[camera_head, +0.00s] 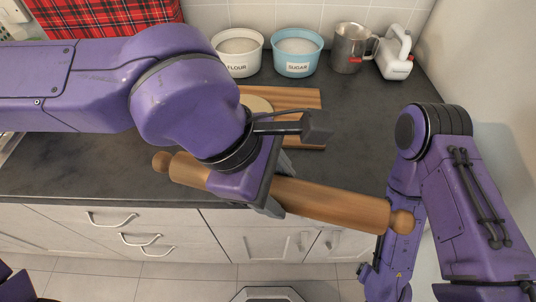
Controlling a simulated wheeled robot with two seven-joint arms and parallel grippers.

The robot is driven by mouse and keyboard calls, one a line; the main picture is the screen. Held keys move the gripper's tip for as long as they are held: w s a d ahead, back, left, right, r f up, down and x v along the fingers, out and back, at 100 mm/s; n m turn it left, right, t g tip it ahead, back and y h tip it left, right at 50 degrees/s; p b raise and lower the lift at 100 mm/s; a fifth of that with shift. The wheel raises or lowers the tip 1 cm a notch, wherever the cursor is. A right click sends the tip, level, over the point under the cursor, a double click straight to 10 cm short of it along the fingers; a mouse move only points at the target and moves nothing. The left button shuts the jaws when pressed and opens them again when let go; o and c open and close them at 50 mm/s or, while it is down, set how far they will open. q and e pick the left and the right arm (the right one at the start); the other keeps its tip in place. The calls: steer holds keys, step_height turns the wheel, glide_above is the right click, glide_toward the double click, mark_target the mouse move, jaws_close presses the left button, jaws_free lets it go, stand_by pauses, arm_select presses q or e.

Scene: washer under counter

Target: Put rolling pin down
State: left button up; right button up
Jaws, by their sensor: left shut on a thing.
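A wooden rolling pin (335,204) lies slanted across the view, its left end higher in the picture and its right end lower. My left gripper (270,203) is shut on its middle, and the pin appears in front of the counter's front edge. The gripper's wrist hides part of the pin and most of the fingers. The dark counter (365,125) is behind the pin. My right arm comes down at the right edge, and its gripper's fingers cannot be made out.
A wooden board (308,98) with a round pale piece (257,103) lies on the counter, partly hidden by my left arm. Behind stand a flour bowl (238,66), a sugar bowl (296,66), a metal jug (347,60) and a white mixer (398,62). Bare counter shows right of the board.

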arm_select(q)
steer(key=w+f+p, duration=0.1)
steer(key=w+f, duration=0.2)
steer(key=w, duration=0.1)
steer(key=w+a+f+p, duration=0.1)
steer(key=w+f, duration=0.2)
steer(key=w, duration=0.2)
steer(key=w+f+p, duration=0.1)
steer(key=w+f, duration=0.2)
steer(key=w, duration=0.1)
steer(key=shift+w+a+f, duration=0.15)
steer(key=shift+w+f, duration=0.05)
steer(key=shift+f, duration=0.15)
steer(key=shift+w+f, duration=0.1)
steer(key=shift+f, duration=1.5)
steer(key=o, duration=1.1)
steer(key=shift+f, duration=0.15)
steer(key=shift+c, duration=0.2)
steer(key=v, duration=1.2)
